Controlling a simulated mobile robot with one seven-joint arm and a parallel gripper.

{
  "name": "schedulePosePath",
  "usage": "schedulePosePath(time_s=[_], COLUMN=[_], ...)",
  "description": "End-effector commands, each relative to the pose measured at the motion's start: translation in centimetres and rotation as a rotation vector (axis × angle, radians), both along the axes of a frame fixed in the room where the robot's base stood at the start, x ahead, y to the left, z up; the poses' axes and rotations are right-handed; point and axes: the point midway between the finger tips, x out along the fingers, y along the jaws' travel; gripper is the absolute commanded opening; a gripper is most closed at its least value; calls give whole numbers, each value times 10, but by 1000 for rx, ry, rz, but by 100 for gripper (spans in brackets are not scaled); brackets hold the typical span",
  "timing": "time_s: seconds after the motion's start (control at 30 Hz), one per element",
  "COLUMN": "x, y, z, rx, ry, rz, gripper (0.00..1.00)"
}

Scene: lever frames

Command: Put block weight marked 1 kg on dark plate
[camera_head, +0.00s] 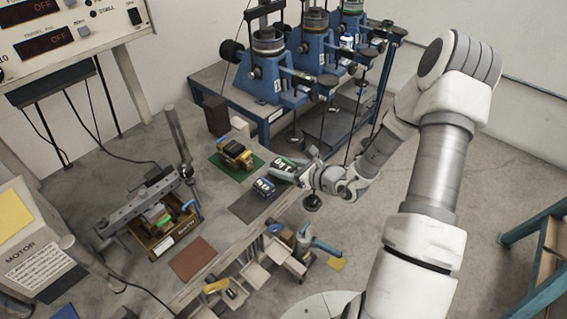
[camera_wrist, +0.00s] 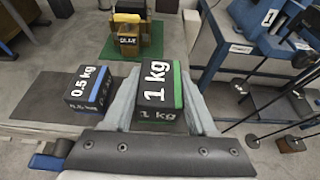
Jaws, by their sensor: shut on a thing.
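The block weight marked 1 kg (camera_wrist: 155,85), black with a green band, sits between the two fingers of my gripper (camera_wrist: 158,108) in the wrist view. In the head view my gripper (camera_head: 297,172) is shut on the 1 kg block (camera_head: 283,167), by the table's right edge. The dark plate (camera_head: 241,208) lies flat on the table to the left; it also shows in the wrist view (camera_wrist: 38,112). A smaller black block marked 0.5 kg with a blue band (camera_head: 264,187) stands on the dark plate; the wrist view shows it left of my gripper (camera_wrist: 88,88).
A green plate (camera_head: 222,166) with yellow and black items lies behind the dark plate. A brown plate (camera_head: 193,259) lies nearer. Blue lever frames (camera_head: 268,75) with hanging rods stand at the back. A wooden box (camera_head: 160,245) stands left. The dark plate's left part is bare.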

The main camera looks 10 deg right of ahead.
Motion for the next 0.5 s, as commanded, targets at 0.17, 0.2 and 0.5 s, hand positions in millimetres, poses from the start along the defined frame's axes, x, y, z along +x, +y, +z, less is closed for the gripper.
schedulePosePath(time_s=[0.17, 0.2, 0.5], x=[1, 1, 0], y=[0, 0, 0], z=[2, 1, -3], rx=[1, 1, 0], ry=[-6, -6, 0], rz=[1, 1, 0], gripper=[0, 0, 88])
